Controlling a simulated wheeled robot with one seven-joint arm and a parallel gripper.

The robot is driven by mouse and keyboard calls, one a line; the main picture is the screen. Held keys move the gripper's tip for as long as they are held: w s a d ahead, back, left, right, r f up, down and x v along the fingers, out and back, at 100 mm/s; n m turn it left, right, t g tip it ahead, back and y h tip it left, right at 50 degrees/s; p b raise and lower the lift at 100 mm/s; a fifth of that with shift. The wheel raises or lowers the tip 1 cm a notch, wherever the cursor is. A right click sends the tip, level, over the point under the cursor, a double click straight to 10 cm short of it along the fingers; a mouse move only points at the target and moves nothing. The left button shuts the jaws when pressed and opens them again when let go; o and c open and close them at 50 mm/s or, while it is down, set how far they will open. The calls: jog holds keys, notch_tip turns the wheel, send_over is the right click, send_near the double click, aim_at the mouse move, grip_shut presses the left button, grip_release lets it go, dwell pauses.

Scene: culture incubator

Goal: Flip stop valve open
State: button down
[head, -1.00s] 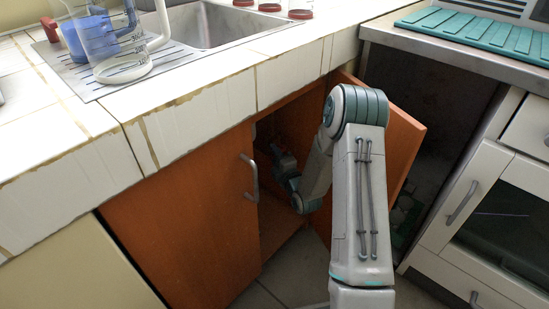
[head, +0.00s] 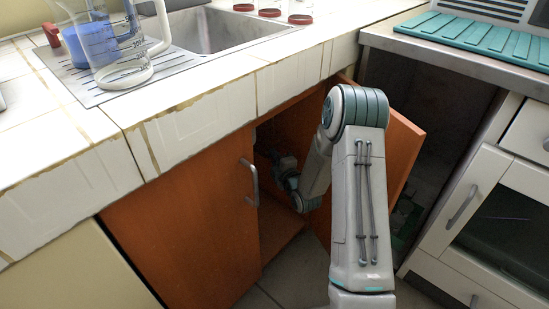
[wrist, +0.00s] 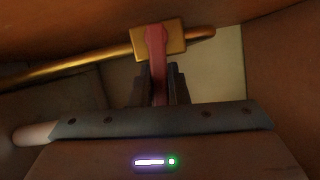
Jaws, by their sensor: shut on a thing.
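The stop valve shows in the wrist view: a brass body (wrist: 175,42) on a brass pipe (wrist: 90,67), with a red lever (wrist: 157,55) that points down from the body toward my gripper. My gripper (wrist: 160,86) is shut on the lower part of the red lever, one dark finger on each side. In the head view my arm reaches through the open side of the cabinet under the sink. There the valve is hidden in the dark inside, and the fingertips cannot be made out.
The left cabinet door (head: 185,220) is closed, with a metal handle (head: 251,181). The right door (head: 402,150) stands open beside my arm. The counter edge (head: 200,115) runs above the opening. Inside, cabinet walls lie close around the pipe.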

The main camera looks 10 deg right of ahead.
jog(key=c, duration=1.4)
grip_release()
jog(key=p+v, duration=0.3)
jog(key=v, duration=1)
jog(key=shift+s, duration=0.4)
jog(key=shift+d, duration=0.1)
